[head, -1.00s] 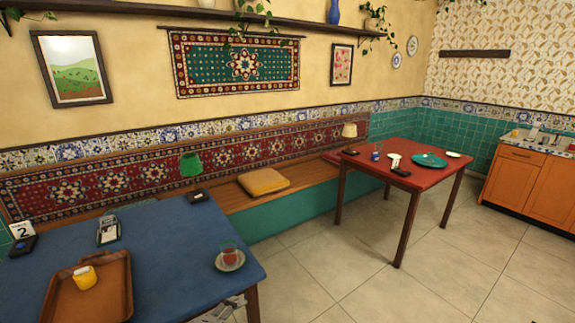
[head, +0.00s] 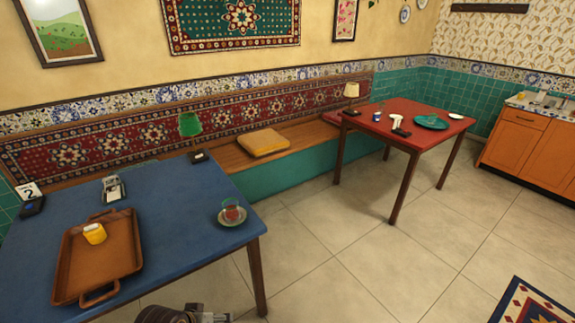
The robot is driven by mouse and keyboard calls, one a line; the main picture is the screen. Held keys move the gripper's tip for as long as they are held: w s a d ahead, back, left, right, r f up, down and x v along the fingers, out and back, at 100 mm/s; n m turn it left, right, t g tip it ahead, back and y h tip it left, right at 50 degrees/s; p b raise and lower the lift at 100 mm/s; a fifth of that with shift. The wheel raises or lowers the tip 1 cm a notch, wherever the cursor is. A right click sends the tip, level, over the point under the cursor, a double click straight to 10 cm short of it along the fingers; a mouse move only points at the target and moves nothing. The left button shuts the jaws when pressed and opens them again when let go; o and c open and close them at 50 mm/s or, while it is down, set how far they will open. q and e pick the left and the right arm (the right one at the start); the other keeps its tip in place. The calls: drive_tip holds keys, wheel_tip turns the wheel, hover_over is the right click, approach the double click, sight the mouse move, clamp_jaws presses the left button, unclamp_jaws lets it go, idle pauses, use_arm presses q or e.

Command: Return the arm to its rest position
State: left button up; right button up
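Part of one of my arms, probably the left, shows at the bottom edge of the head view, below the blue table's front edge. The gripper end (head: 208,316) is mostly cut off by the frame. Its fingers cannot be made out, and nothing is seen held in it. My other gripper is not in view. The visible arm part is apart from the tray and the tea glass in the picture.
The blue table (head: 175,225) holds a brown tray (head: 125,262) with a yellow cup (head: 95,233), and a tea glass (head: 232,211) on a saucer. A red table (head: 430,145) stands farther right. Tiled floor (head: 330,270) between and in front is clear.

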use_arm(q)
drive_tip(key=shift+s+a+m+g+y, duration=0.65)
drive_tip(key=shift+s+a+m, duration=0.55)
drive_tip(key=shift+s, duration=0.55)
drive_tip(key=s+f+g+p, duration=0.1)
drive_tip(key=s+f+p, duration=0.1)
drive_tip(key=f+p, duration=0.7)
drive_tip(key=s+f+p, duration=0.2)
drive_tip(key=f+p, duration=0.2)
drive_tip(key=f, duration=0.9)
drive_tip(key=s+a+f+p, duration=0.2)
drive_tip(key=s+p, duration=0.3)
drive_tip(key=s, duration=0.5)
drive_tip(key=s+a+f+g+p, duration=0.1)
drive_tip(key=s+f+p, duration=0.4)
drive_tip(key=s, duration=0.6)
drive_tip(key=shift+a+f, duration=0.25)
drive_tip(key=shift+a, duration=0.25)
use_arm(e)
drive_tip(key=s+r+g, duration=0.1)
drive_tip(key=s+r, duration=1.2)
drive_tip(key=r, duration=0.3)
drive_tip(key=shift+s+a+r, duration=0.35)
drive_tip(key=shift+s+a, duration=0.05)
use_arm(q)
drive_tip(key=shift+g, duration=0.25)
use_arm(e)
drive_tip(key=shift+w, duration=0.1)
